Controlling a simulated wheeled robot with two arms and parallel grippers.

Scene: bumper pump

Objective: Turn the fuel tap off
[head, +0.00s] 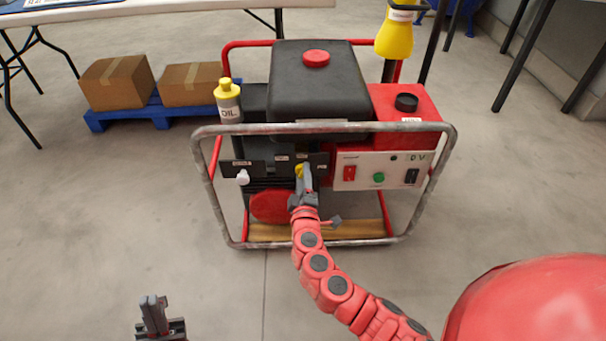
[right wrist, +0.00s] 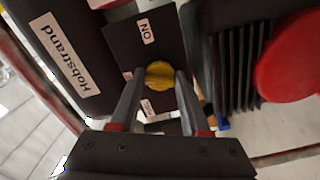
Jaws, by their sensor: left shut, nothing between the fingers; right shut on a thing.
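The fuel tap is a yellow knob (head: 298,170) on the dark front panel of the red-framed pump machine. It also shows in the right wrist view (right wrist: 159,74), beside an ON label (right wrist: 146,31) on a black plate. My right gripper (head: 304,175) is at the tap. In the right wrist view its two fingers (right wrist: 161,82) stand on either side of the yellow knob and are shut on it. The fingers hide part of the tap in the head view. My left gripper (head: 153,303) is shut and empty, low at the left, away from the machine.
A grey tube bumper (head: 325,127) crosses the machine's front above the tap. A white-tipped lever (head: 243,177) is left of the tap, and a switch panel (head: 378,171) is right. An oil bottle (head: 228,103) stands at the upper left. The floor in front is clear.

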